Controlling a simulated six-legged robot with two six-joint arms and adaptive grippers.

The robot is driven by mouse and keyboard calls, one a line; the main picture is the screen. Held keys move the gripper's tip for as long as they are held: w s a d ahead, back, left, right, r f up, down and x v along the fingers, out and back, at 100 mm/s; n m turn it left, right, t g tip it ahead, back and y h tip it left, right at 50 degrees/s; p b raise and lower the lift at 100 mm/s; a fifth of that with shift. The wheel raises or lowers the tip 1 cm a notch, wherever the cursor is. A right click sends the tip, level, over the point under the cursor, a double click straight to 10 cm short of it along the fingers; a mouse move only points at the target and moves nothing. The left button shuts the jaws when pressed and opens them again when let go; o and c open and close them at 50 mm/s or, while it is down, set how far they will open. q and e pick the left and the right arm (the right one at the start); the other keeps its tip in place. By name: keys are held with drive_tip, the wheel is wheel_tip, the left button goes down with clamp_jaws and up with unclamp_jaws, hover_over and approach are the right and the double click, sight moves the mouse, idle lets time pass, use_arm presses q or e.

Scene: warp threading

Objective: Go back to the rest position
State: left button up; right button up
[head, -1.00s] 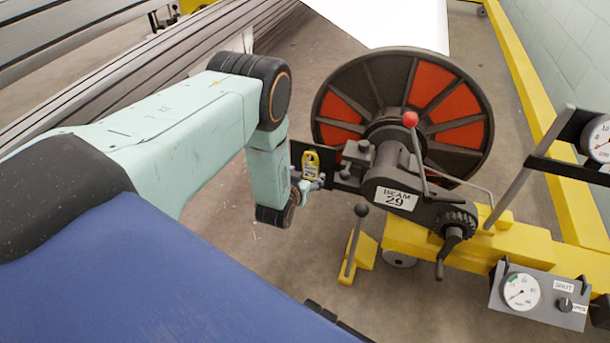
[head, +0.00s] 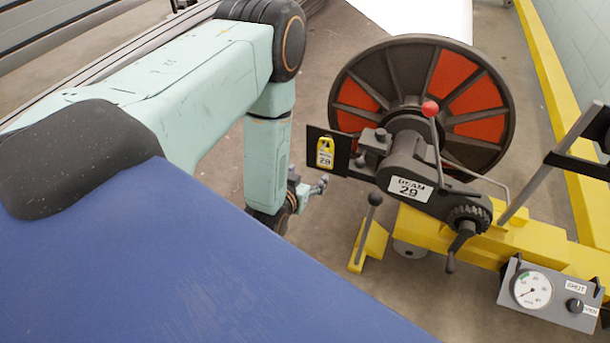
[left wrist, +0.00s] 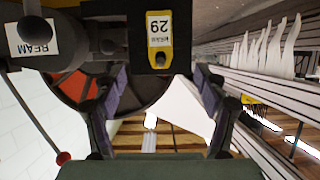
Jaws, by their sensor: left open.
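My left gripper (head: 318,186) is small in the head view, at the end of my pale green arm, just below the black plate. In the left wrist view its two fingers (left wrist: 158,90) stand wide apart with nothing between them. A yellow tag marked 29 (head: 325,152) is on the black plate (head: 340,141) of the beam stand. The tag also shows upside down in the left wrist view (left wrist: 159,38), beyond the fingers and apart from them. My right gripper is in neither view.
The beam's large reel (head: 478,95) with orange panels stands behind the dark housing labelled BEAM 29 (head: 409,188). A red-knobbed lever (head: 430,109), a black-knobbed lever (head: 374,199) and a gauge box (head: 541,294) are close by. Grey floor lies left of the yellow frame (head: 423,229).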

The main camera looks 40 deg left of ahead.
use_arm(q)
drive_tip(key=shift+s+r, duration=0.15)
drive_tip(key=shift+s, duration=0.15)
drive_tip(key=shift+d, duration=0.1)
drive_tip(key=s+d+f+g+h, duration=0.1)
drive_tip(key=s+d+f+g, duration=0.15)
drive_tip(key=s+f, duration=0.2)
drive_tip(key=s+d+f+g+h, duration=0.1)
drive_tip(key=s+d+f+g, duration=0.15)
drive_tip(key=s, duration=0.35)
drive_tip(key=s+d+r+m+g+h, duration=0.1)
drive_tip(key=s+d+g, duration=0.25)
drive_tip(key=s, duration=0.55)
drive_tip(key=s+d+r+m+g, duration=0.15)
drive_tip(key=s+g, duration=0.25)
drive_tip(key=s, duration=0.6)
wheel_tip(320, 180, up, 13)
drive_tip(key=p, duration=1.3)
drive_tip(key=shift+d, duration=0.3)
